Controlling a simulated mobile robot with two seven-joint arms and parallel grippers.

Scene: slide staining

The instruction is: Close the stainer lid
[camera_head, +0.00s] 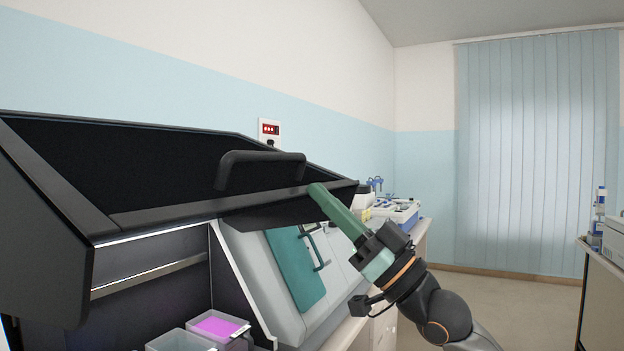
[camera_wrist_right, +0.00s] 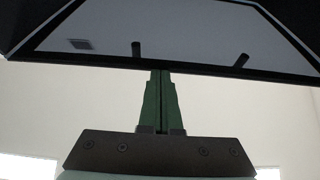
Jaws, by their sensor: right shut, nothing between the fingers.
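The stainer lid (camera_head: 130,160) is a large dark hood, raised and tilted open at the left of the head view. A black bar handle (camera_head: 260,157) stands on it near its front edge. The stainer's lit interior (camera_head: 155,260) shows below it. My right gripper (camera_head: 316,188), with green fingers, is shut and empty at the right end of the lid's front edge. In the wrist view the shut fingertips (camera_wrist_right: 161,74) meet the lid's dark edge (camera_wrist_right: 200,73) in the picture; I cannot tell whether they touch. My left gripper is out of view.
Inside the stainer are a tub of purple liquid (camera_head: 218,326) and another container (camera_head: 180,341). A grey machine with a teal panel (camera_head: 293,265) stands right beside the stainer. Lab equipment (camera_head: 395,212) is farther back. Open floor (camera_head: 510,300) lies to the right.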

